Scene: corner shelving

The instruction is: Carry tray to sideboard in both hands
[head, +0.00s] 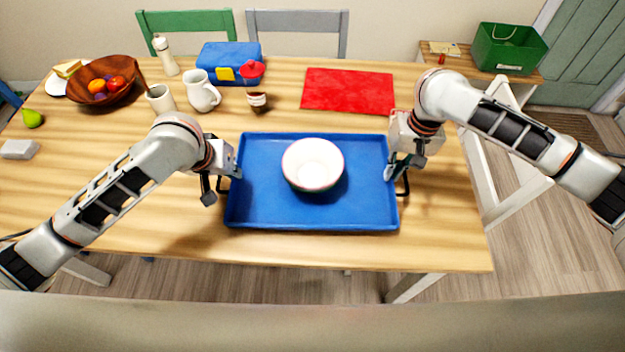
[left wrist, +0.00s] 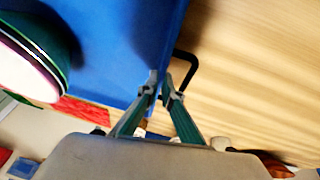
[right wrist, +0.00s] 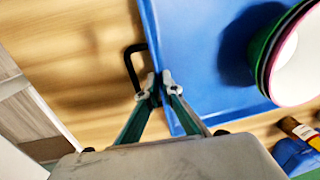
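I cannot tell whether the tray touches the table. My left gripper (head: 232,172) is at the tray's left side, its fingers closed on the rim beside a black handle (left wrist: 190,65). My right gripper (head: 393,172) is at the right side, its fingers closed on the rim beside the other black handle (right wrist: 130,62). The fingertips also show in the left wrist view (left wrist: 161,88) and the right wrist view (right wrist: 159,86).
A red mat (head: 347,91), blue lunch box (head: 230,56), jar (head: 257,101), white jug (head: 202,92) and wooden fruit bowl (head: 100,85) lie beyond the tray. A low wooden surface (head: 455,66) at the back right bears a green box (head: 508,50). Chairs stand behind the table.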

